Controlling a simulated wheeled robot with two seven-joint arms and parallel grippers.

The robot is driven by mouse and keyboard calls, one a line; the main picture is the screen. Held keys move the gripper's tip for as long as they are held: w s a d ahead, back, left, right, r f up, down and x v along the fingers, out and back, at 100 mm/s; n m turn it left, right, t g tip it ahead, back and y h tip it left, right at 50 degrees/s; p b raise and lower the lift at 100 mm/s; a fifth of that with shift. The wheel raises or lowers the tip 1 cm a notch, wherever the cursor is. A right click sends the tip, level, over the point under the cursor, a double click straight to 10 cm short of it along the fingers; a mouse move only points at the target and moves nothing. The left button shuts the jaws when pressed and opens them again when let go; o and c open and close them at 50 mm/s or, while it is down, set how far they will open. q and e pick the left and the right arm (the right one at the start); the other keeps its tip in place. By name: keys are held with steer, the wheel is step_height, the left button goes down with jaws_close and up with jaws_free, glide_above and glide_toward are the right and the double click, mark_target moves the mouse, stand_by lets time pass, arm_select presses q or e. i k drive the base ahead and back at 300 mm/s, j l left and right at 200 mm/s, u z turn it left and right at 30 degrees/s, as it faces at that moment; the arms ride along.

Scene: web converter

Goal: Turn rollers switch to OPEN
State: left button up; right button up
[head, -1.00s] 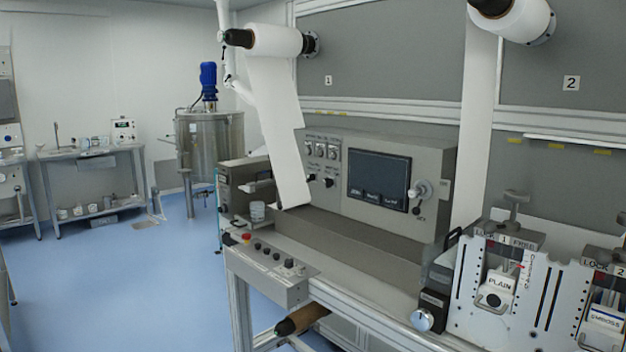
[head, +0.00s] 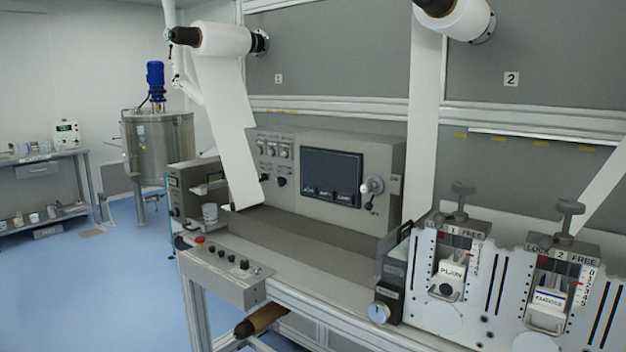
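The grey control cabinet (head: 330,140) stands at the middle of the head view. It carries a row of small labelled switches (head: 273,151), black knobs (head: 280,181) below them, a dark screen (head: 331,177) and a larger silver knob (head: 373,186) to the right of the screen. A low front box (head: 222,275) holds a red button (head: 199,240) and several black knobs (head: 233,259). The labels are too small to read, so I cannot tell which is the rollers switch or how it is set. Neither of my grippers is in view.
A white roll (head: 225,39) hangs a web down in front of the cabinet's left side. A steel tank (head: 160,140) is behind left. Blue floor (head: 110,290) is clear at the left.

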mark_target(263, 177)
steer(key=i+j+z, duration=0.1)
steer(key=j+z, duration=0.45)
steer(key=z, duration=0.25)
steer(key=j+z, duration=0.5)
steer(key=j, duration=0.35)
steer(key=k+j+z, duration=0.1)
steer(key=j, duration=0.4)
steer(key=k+j+z, duration=0.1)
steer(key=j, duration=0.35)
steer(key=k+j+z, duration=0.1)
steer(key=j, duration=0.35)
steer(key=k+j, duration=0.1)
steer(key=j, duration=0.35)
steer(key=k+j+z, duration=0.15)
steer(key=j, duration=0.3)
